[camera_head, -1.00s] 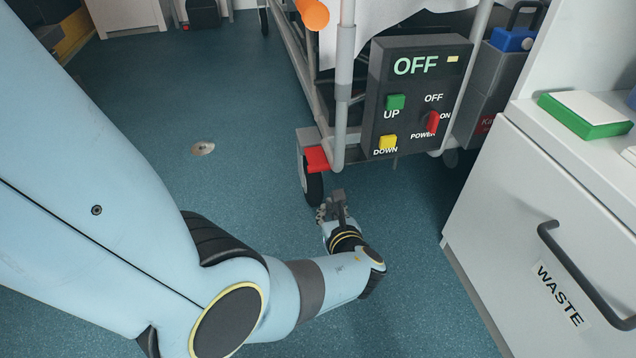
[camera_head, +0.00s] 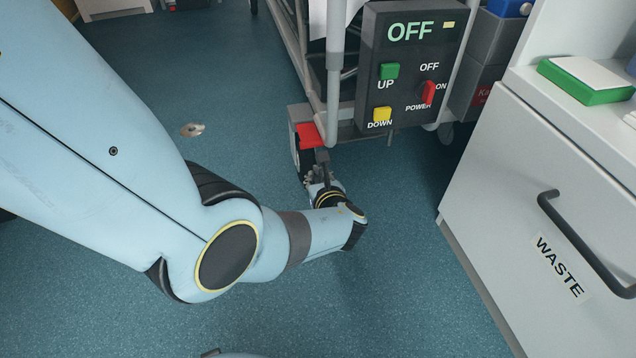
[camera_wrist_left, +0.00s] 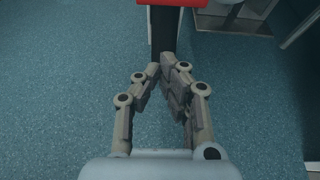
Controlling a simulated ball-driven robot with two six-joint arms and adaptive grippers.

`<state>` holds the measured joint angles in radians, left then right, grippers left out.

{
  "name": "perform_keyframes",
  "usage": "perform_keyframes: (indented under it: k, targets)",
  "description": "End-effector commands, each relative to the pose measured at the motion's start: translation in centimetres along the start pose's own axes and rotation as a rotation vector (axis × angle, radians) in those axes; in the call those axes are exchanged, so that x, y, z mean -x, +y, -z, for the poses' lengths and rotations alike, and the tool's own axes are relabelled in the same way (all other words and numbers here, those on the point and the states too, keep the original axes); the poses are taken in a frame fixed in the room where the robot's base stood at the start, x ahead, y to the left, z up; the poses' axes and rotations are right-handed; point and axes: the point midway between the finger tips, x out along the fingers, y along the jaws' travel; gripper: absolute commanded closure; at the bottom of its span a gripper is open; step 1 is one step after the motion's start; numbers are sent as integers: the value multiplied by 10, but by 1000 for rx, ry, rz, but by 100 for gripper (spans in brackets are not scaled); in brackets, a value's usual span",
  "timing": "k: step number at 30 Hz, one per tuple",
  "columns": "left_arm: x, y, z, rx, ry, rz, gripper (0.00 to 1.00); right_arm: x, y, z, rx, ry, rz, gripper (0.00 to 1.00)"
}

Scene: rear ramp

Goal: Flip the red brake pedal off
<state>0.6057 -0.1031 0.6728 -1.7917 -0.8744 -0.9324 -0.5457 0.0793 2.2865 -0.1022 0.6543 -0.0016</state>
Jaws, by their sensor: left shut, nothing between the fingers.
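The red brake pedal (camera_head: 309,135) sits on the caster at the lower left corner of the bed frame. It also shows at the top edge of the left wrist view (camera_wrist_left: 172,3), above the dark wheel (camera_wrist_left: 163,32). My left gripper (camera_head: 321,158) is shut and empty, with its fingertips just below and in front of the pedal. In the left wrist view the closed fingertips (camera_wrist_left: 160,68) lie in front of the wheel, short of the pedal. I cannot tell whether they touch anything. My right gripper is not in view.
A dark control box (camera_head: 408,65) showing OFF hangs on the bed frame above and right of the pedal. A white cabinet with a WASTE drawer (camera_head: 540,220) stands at the right. A metal floor disc (camera_head: 192,130) lies on the open blue floor at the left.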

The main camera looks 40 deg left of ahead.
Motion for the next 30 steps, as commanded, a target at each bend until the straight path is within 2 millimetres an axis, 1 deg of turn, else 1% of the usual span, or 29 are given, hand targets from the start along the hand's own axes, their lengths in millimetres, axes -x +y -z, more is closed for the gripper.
perform_keyframes:
  k: [3, 7, 11, 15, 18, 23, 27, 30]
  targets:
    - [-11, 1, 3, -3, 1, -1, 100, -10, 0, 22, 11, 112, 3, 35]
    - [-21, 1, 2, -2, 1, -1, 100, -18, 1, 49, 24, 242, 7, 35]
    - [-32, 1, 3, -2, 1, -2, 100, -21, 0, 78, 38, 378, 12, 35]
    - [-43, 1, 2, -3, 1, -1, 100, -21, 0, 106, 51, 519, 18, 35]
    - [-38, -1, -11, 3, -2, 1, 100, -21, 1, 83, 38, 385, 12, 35]
    - [-34, 0, -20, 2, -2, 1, 100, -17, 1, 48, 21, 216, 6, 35]
    - [-32, 0, -28, 3, -2, 1, 100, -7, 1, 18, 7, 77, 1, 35]
    - [-30, 0, -32, 2, -2, 0, 100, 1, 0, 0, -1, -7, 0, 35]
